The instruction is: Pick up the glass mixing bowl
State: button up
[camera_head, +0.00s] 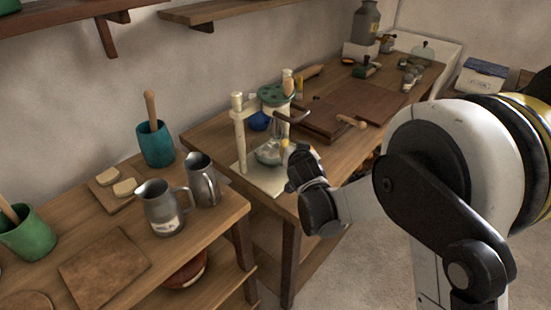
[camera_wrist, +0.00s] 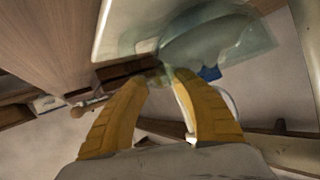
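The glass mixing bowl (camera_head: 268,153) is clear and stands at the foot of a cream stand (camera_head: 240,135) on the far table. In the wrist view the translucent bowl (camera_wrist: 215,40) fills the upper middle, its near edge close to my fingertips. My gripper (camera_wrist: 162,76) has two yellow fingers with a gap between their tips. The bowl's edge appears to reach the gap; contact is unclear. In the head view my gripper (camera_head: 287,147) is at the bowl's right side, and my wrist hides part of that side.
A green holed disc (camera_head: 275,95) sits above the bowl on the stand. A blue round object (camera_head: 259,121) is behind. A dark wooden board (camera_head: 335,112) lies to the right. Two metal pitchers (camera_head: 163,208) stand on the nearer table, left of the stand.

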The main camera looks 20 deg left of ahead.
grip_shut()
